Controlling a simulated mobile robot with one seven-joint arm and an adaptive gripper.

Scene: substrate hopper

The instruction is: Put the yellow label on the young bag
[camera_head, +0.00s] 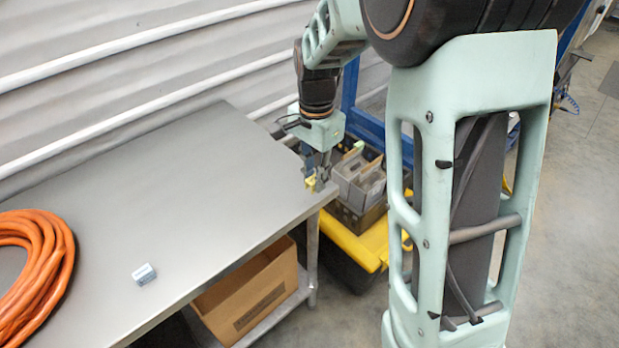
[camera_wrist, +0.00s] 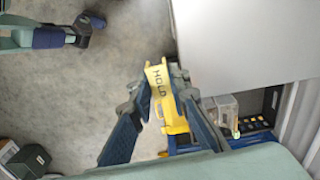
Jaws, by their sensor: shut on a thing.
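I cannot tell whether the label touches the table. I cannot make out a young bag in either view.
The grey table (camera_head: 170,190) is mostly clear. It bears an orange coiled hose (camera_head: 45,255) and a small blue-and-white box (camera_head: 144,274). A cardboard box (camera_head: 245,295) sits on the shelf below. A grey bin (camera_head: 362,190) and a yellow-edged container (camera_head: 350,247) stand beyond the right corner.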

